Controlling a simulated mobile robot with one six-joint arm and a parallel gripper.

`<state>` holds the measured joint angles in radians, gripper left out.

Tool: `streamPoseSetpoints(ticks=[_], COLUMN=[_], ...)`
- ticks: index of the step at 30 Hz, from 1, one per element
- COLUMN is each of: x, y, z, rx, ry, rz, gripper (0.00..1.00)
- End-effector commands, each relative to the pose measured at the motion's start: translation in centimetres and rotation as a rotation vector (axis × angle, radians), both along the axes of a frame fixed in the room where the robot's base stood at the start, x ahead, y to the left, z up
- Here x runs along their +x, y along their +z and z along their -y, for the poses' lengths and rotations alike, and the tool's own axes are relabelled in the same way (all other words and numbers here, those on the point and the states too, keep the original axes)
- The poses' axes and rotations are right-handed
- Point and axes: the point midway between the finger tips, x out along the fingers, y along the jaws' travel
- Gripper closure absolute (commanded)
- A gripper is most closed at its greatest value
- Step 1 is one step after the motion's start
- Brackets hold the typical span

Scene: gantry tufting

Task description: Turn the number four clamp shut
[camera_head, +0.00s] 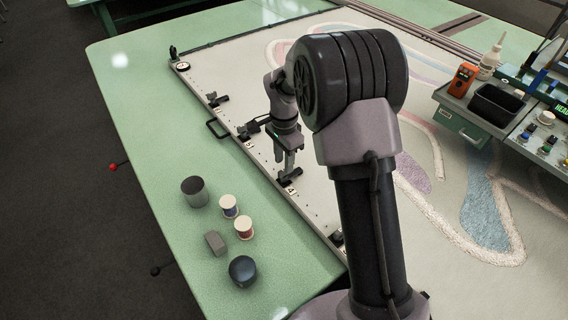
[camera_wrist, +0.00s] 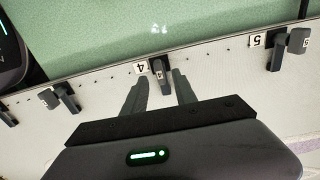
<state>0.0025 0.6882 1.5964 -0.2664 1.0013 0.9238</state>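The number four clamp (camera_wrist: 158,72) is a small dark clamp on the frame's edge rail, beside a white label marked 4 (camera_wrist: 140,68). Its dark lever points toward my gripper in the wrist view. In the head view the clamp (camera_head: 290,176) sits just below my fingers, beside its label. My gripper (camera_wrist: 160,85) is open, with one finger on each side of the clamp's lever. A gap shows on both sides, so the fingers do not appear to grip it. In the head view my gripper (camera_head: 286,168) points down over the rail.
The number five clamp (camera_wrist: 279,48) is along the rail to the right in the wrist view; another clamp (camera_wrist: 64,98) is to the left. A rail handle (camera_head: 215,129) is near clamp five. A dark cup (camera_head: 194,191), spools (camera_head: 244,228) and a round dark object (camera_head: 242,271) stand on the green table.

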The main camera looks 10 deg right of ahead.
Motion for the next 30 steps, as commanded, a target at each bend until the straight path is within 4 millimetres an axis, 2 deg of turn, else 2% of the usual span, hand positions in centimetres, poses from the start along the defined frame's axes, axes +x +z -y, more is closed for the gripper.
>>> streamPoseSetpoints(ticks=[1,6,9,12,18,30], x=[0.1,0.1,0.1,0.1,0.0,0.0], y=[2.4,8.3,11.1,13.1,14.5,14.5], z=[0.0,0.0,0.0,0.0,0.0,0.0], rx=[0.000,0.000,0.000,0.000,-0.001,-0.001], ry=[-0.001,0.000,0.000,-0.001,0.000,0.001], rz=[0.004,0.004,0.004,0.002,0.000,0.001], gripper=[0.66,0.66,0.66,0.66,0.66,0.66])
